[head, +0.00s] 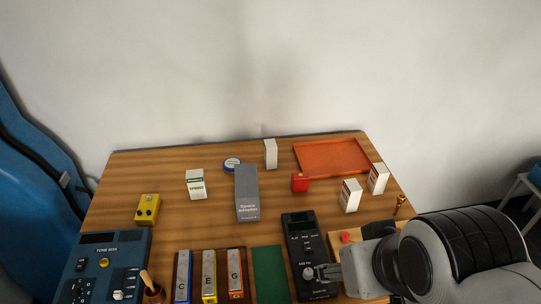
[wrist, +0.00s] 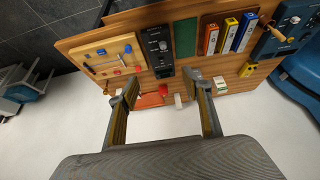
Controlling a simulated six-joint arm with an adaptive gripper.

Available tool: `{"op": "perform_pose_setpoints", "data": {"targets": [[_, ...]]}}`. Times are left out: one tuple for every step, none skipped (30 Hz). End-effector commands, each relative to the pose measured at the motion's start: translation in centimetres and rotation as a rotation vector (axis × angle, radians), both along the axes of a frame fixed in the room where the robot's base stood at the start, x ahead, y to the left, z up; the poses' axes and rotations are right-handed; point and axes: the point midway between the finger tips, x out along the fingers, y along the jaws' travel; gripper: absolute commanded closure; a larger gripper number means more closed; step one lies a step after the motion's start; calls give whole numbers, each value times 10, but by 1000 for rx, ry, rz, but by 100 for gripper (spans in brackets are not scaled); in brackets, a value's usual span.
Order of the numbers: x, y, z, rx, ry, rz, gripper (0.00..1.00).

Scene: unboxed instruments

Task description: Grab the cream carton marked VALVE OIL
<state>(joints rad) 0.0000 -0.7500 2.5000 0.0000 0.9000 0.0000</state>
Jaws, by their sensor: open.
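Several white or cream cartons stand on the wooden table in the head view. Two with dark reddish print, one carton (head: 350,196) and another (head: 378,179), stand at the right. A plain-looking carton (head: 270,154) stands at the back, and one with a green band (head: 196,184) at the left. The print is too small to tell which reads VALVE OIL. My gripper (head: 322,273) is over the black meter at the front, apart from all cartons. In the wrist view my gripper (wrist: 162,82) is open and empty; the green-banded carton (wrist: 221,85) shows beyond its right finger.
An orange tray (head: 331,156) lies at the back right. A black meter (head: 305,250), green mat (head: 270,275) and coloured bars (head: 209,276) fill the front. A yellow pedal (head: 147,209) sits left.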

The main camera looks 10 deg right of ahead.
Motion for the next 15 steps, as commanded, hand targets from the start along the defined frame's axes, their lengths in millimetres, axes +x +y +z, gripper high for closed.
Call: {"op": "perform_pose_setpoints", "data": {"targets": [[0, 0, 0, 0, 0, 0, 51], [0, 0, 0, 0, 0, 0, 51], [0, 0, 0, 0, 0, 0, 51], [0, 0, 0, 0, 0, 0, 51], [0, 0, 0, 0, 0, 0, 51], [0, 0, 0, 0, 0, 0, 51], [1, 0, 1, 0, 0, 0, 51], [1, 0, 1, 0, 0, 0, 51], [3, 0, 2, 0, -1, 0, 51], [4, 0, 3, 0, -1, 0, 51], [6, 0, 4, 0, -1, 0, 51], [9, 0, 5, 0, 0, 0, 51], [12, 0, 6, 0, 0, 0, 51], [15, 0, 8, 0, 0, 0, 51], [20, 0, 11, -1, -1, 0, 51]]}}
